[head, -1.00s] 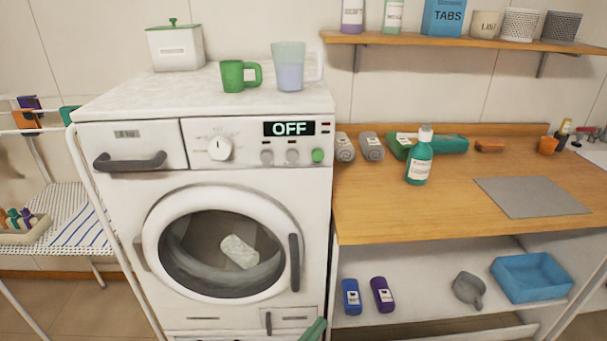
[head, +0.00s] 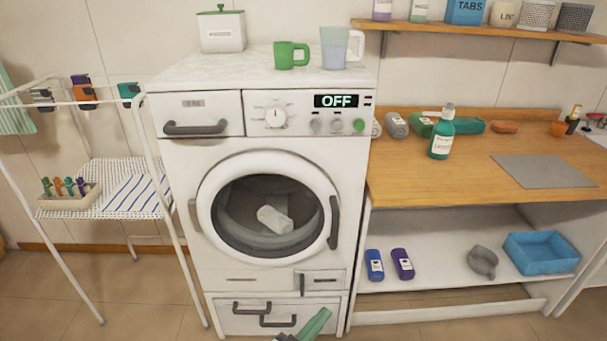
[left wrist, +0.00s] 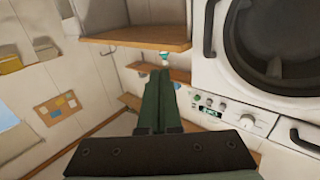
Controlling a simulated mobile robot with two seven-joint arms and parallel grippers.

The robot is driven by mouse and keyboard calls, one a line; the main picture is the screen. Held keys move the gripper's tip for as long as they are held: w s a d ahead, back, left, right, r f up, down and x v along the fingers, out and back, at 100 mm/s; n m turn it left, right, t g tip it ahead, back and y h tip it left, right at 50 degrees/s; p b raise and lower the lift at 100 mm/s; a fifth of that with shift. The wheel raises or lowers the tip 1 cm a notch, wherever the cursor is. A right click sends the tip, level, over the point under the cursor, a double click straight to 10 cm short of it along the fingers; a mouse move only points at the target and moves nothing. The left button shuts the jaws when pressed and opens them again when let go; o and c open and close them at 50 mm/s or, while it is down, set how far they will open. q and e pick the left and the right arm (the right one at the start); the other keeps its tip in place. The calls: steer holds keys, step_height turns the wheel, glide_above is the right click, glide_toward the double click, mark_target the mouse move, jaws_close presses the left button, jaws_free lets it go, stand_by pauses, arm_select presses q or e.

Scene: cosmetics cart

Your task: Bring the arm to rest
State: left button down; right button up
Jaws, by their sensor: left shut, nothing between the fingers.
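My left gripper (head: 320,318) shows at the bottom edge of the head view, with its green fingers in front of the washing machine's lower part. In the left wrist view its two green fingers (left wrist: 158,85) lie side by side, shut, with nothing between them. The white washing machine (head: 354,200) stands behind it, its round door shut and its display reading OFF. A pale item (head: 275,219) shows through the door glass. My right gripper is in neither view.
A drying rack (head: 160,190) with clips stands at the left. A wooden counter (head: 440,185) with a green bottle (head: 441,140) is at the right, above a shelf with a blue tub (head: 541,262). Bare floor (head: 150,280) lies between the rack and machine.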

arm_select(q)
steer(key=w+a+f+m+g+y, duration=0.15)
steer(key=a+f, duration=0.25)
steer(key=a, duration=1)
steer(key=a+f+m+y, duration=0.2)
steer(key=a+f+y, duration=0.15)
steer(key=a, duration=0.95)
steer(key=s+a+f+n+g+y, duration=0.1)
steer(key=s+a+n+g+y, duration=0.1)
steer(key=s, duration=0.9)
steer(key=s+a+f+n+g+y, duration=0.2)
steer(key=s+a+y, duration=0.1)
steer(key=s, duration=0.8)
steer(key=d+r+n+h+p, duration=0.1)
steer(key=d+n, duration=0.4)
steer(key=d, duration=0.6)
steer(key=shift+w+d+r+t, duration=0.3)
steer(key=shift+d+r+t, duration=0.1)
steer(key=shift+t, duration=0.05)
